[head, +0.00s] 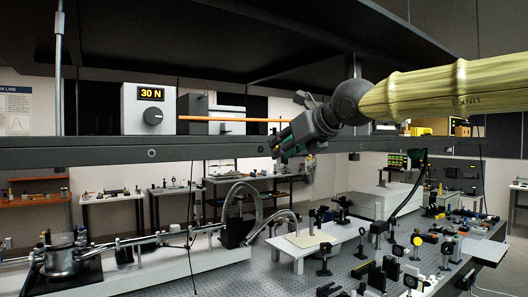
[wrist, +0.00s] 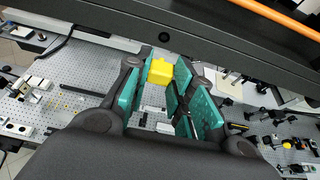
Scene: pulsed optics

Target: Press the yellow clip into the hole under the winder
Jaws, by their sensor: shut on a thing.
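The winder (head: 150,108) is a pale box with a "30 N" display and a dark knob, standing on a dark beam at the left in the head view. A small round hole (head: 152,153) shows in the beam's face below it. My gripper (head: 278,146) is in front of the beam, well to the right of that hole. In the wrist view its green fingers (wrist: 170,90) are shut on a yellow clip (wrist: 160,72) near their tips. A hole (wrist: 163,37) in the beam shows just beyond the clip, apart from it. The clip cannot be made out in the head view.
An orange rod or line (head: 225,119) runs along above the dark beam (head: 90,154); it also shows in the wrist view (wrist: 295,18). Another round mark (head: 354,156) is on the beam farther right. Below stands an optical table (head: 345,268) crowded with mounts.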

